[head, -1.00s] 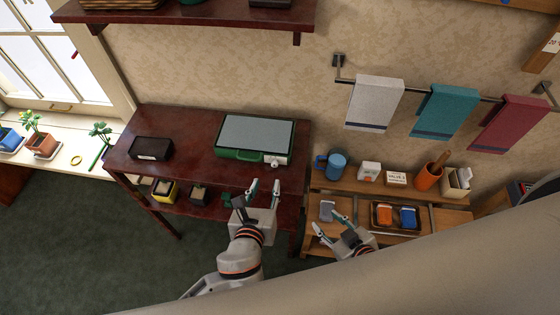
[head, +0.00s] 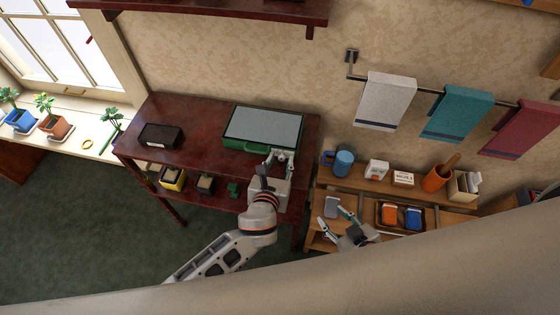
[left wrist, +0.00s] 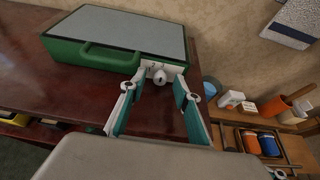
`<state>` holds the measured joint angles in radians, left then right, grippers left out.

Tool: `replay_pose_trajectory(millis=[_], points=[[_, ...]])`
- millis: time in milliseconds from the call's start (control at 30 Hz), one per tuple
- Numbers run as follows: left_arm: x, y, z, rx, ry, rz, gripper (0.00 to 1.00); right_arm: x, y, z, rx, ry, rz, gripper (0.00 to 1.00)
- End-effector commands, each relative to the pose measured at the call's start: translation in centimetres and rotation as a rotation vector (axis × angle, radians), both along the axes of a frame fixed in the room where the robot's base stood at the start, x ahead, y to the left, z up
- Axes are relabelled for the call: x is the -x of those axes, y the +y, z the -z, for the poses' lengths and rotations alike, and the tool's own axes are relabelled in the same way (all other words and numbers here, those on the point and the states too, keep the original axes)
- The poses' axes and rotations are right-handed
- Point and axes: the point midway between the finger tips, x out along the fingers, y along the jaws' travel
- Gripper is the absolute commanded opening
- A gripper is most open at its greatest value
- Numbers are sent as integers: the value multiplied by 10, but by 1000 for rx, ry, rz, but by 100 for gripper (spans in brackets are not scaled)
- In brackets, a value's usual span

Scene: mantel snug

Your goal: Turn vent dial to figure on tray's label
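A green case (head: 258,128) with a grey top lies on the dark red table. In the left wrist view the case (left wrist: 100,56) has a white plate at its right front corner, bearing a round pale dial (left wrist: 159,76). My left gripper (head: 277,161) is at that corner. Its teal-padded fingers (left wrist: 159,90) are spread either side of the dial, with no clear contact. In the head view the fingers largely cover the dial. A small dark tray (head: 161,135) is at the table's left; any label figure is unreadable. My right gripper (head: 336,220) is open and empty by the wooden shelf.
The wooden shelf (head: 400,188) holds a blue mug (head: 341,160), a lettered white card (head: 403,178), an orange pot (head: 436,179) and a box with orange and blue items. Towels hang above. The table (head: 198,130) is bare between tray and case.

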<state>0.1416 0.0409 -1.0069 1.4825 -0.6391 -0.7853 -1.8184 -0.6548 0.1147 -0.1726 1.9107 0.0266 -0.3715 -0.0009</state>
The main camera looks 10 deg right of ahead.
Motion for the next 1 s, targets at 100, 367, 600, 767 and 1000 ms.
replay_pose_trajectory(millis=[100,367,600,767,1000], points=[[0,0,0,0,0,0,32,0,-3,1,5,1,0,40],[0,0,0,0,-1,0,0,0,-6,1,13,1,-5,40],[0,0,0,9,3,1,0,0,-5,1,11,1,-5,40],[-1,1,-1,50,19,1,0,1,-3,1,7,2,-4,40],[-1,3,-1,190,77,0,0,0,1,1,-1,1,-1,40]])
